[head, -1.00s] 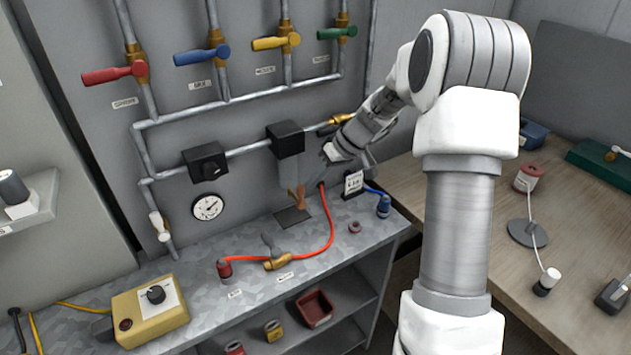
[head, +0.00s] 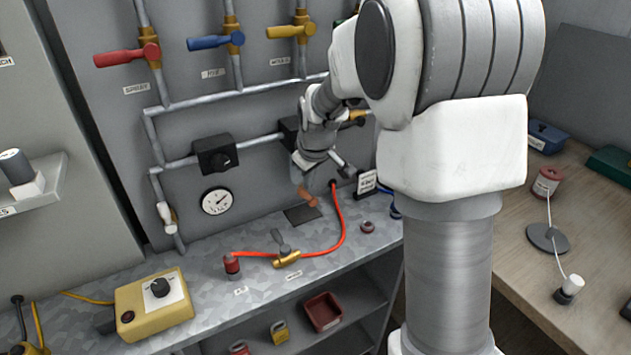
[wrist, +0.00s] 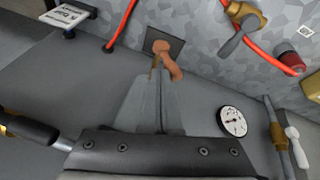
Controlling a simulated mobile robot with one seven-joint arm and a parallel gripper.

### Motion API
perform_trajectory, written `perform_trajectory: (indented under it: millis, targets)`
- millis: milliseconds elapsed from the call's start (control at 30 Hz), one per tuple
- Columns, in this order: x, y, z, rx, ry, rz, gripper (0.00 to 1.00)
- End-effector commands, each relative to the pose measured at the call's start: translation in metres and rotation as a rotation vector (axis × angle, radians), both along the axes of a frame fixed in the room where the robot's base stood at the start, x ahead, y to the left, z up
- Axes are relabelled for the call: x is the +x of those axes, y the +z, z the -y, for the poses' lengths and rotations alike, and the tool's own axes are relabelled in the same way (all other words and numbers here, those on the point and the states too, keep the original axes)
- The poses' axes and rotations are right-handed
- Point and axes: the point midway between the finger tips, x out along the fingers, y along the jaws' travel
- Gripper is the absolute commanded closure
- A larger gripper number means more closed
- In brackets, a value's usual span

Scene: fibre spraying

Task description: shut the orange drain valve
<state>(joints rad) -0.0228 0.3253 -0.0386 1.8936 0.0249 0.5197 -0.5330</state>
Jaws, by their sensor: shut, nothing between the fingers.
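The orange drain valve (head: 309,195) stands low by the wall panel, over a dark square plate on the bench top. In the wrist view its orange handle (wrist: 168,62) slants just beyond my fingertips, with a small brass part beside it. My gripper (wrist: 155,78) is shut and empty, its fingers pointing at the valve. In the head view, my wrist reaches down from the right, and the fingers are hard to make out there. I cannot tell whether the fingertips touch the handle.
A red hose (head: 341,225) curves close to the right of the valve to a brass valve (head: 287,258) on the bench. A gauge (head: 216,201) and black box (head: 214,155) are on the panel at left. A small sign (head: 366,183) stands at right.

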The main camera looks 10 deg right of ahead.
Motion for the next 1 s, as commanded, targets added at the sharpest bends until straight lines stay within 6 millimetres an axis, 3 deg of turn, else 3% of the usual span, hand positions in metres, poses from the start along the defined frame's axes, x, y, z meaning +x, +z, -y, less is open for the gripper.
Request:
perform_trajectory:
  millis: [1000]
  targets:
    - [-0.012, -0.036, -0.048, -0.663, 0.001, 0.179, 1.0]
